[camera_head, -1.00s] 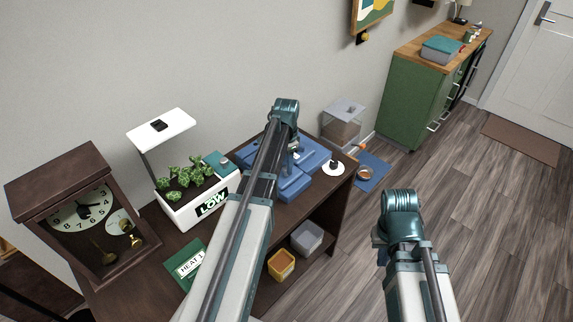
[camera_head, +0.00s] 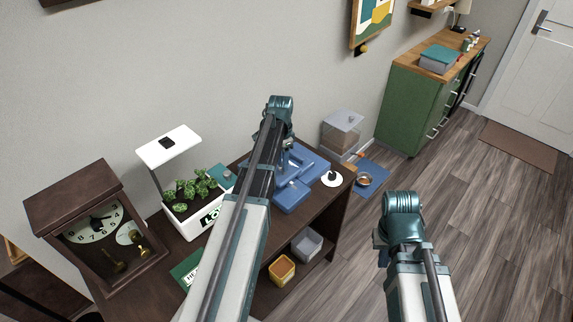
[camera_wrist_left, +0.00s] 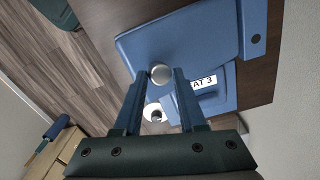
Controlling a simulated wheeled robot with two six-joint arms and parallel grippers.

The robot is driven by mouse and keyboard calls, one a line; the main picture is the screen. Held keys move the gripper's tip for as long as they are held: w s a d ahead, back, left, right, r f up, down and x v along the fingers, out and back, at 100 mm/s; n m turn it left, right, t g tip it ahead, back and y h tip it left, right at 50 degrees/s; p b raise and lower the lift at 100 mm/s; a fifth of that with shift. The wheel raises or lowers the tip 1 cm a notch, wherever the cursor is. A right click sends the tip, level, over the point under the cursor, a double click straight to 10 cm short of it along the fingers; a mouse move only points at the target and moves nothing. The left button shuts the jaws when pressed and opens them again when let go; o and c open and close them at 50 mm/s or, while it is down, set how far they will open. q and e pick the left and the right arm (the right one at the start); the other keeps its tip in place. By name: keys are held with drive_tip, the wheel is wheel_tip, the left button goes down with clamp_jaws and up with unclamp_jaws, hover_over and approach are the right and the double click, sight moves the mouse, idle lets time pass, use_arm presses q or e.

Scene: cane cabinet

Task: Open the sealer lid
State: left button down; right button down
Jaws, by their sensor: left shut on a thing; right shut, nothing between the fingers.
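The blue sealer (camera_head: 292,196) sits on the dark wooden table in the head view, partly hidden behind my left arm. In the left wrist view its broad blue panel, apparently the lid (camera_wrist_left: 205,38), fills the upper right, with a label reading "AT 3" below it. A round silver knob (camera_wrist_left: 160,73) lies between the tips of my left gripper (camera_wrist_left: 159,80), which is shut on it. In the head view the left fingers are mostly hidden by the arm. My right gripper (camera_head: 383,255) is shut and empty, apart from the table at right, with its fingers mostly hidden.
A white disc (camera_head: 331,180) is at the table's right edge. A yellow bin (camera_head: 282,271) and grey bin (camera_head: 307,245) are below. Floor at right is open.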

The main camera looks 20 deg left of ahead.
use_arm(q)
drive_tip(key=shift+w+a+r, duration=0.3)
drive_tip(key=shift+a+r, duration=0.3)
drive_tip(key=shift+a, duration=0.25)
drive_tip(key=shift+f, duration=0.15)
use_arm(e)
drive_tip(key=shift+r, duration=0.45)
drive_tip(key=shift+d, duration=0.1)
use_arm(q)
drive_tip(key=c, duration=0.9)
unclamp_jaws()
drive_tip(key=shift+a, duration=0.1)
drive_tip(key=o, duration=0.4)
drive_tip(key=shift+w+a+f, duration=0.1)
drive_tip(key=shift+a+f, duration=0.1)
drive_tip(key=shift+a, duration=0.05)
drive_tip(key=shift+c, duration=0.2)
drive_tip(key=shift+d+r, duration=0.1)
use_arm(e)
drive_tip(key=shift+w+a, duration=0.1)
drive_tip(key=shift+a, duration=0.15)
use_arm(q)
drive_tip(key=shift+d, duration=0.1)
